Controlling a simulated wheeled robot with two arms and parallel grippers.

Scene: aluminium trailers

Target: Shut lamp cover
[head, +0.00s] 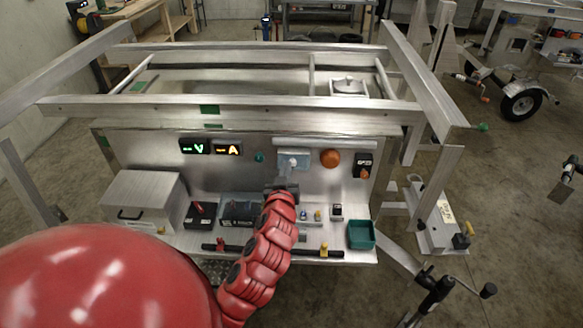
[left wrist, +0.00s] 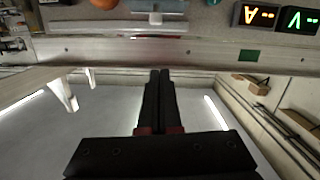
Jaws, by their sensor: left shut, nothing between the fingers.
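A pale bluish cover plate with a white block on it (head: 293,160), which I take to be the lamp cover, is on the upright metal panel, left of the round orange lamp (head: 330,158). My left gripper (head: 285,178) is just below and in front of the plate in the head view. Its fingers (left wrist: 160,73) are together and empty. I cannot tell whether they touch the plate. My right gripper is not in view.
Lit V and A displays (head: 211,147) are left of the plate, and a black switch (head: 363,166) is right of the lamp. The shelf below holds a metal box (head: 143,200), a green bin (head: 361,234) and small parts. Aluminium rails (head: 230,108) run above the panel.

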